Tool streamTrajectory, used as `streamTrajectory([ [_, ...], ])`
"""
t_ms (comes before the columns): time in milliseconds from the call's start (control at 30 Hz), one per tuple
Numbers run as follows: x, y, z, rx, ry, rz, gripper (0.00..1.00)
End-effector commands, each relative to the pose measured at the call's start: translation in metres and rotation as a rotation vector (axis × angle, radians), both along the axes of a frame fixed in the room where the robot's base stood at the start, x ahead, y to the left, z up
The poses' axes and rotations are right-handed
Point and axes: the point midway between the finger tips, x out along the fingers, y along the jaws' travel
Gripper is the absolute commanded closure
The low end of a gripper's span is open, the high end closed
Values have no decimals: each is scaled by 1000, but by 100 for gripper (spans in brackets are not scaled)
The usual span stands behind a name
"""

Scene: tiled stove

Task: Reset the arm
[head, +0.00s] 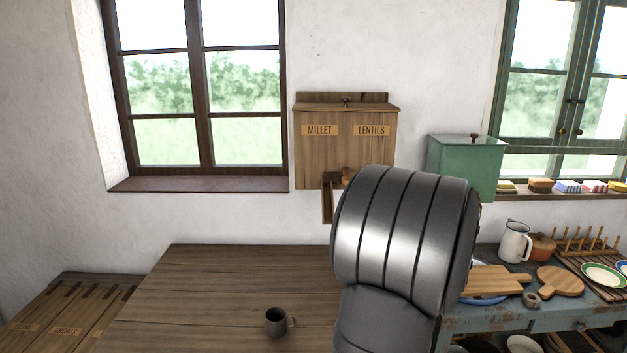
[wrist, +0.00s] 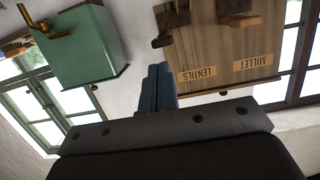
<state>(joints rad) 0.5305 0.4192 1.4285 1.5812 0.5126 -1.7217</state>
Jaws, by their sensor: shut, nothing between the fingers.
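My gripper (wrist: 158,72) shows in the wrist view, its two dark fingers together with nothing between them. That view is upside down. The fingers point toward the wall, between the green box (wrist: 85,48) and the wooden millet and lentils dispenser (wrist: 228,55), apparently touching neither, though the distance is hard to judge. In the head view my thick grey arm stands in front of the wall and hides the gripper. It covers the lower right of the dispenser (head: 346,115).
A dark mug (head: 276,321) stands on the wooden table (head: 200,290), otherwise clear on the left. The green box (head: 467,165) hangs right of my arm. Below it, a blue bench (head: 560,318) carries boards, a white jug (head: 515,243) and a plate rack.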

Motion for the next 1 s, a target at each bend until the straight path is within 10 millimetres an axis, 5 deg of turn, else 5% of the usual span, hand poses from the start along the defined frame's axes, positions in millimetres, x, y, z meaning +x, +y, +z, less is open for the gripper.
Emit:
streamTrajectory([
  [567, 103, 0, 5, -2, 0, 3, 100],
  [767, 118, 0, 22, 2, 8, 3, 100],
  [1000, 101, -1, 53, 3, 9, -1, 100],
])
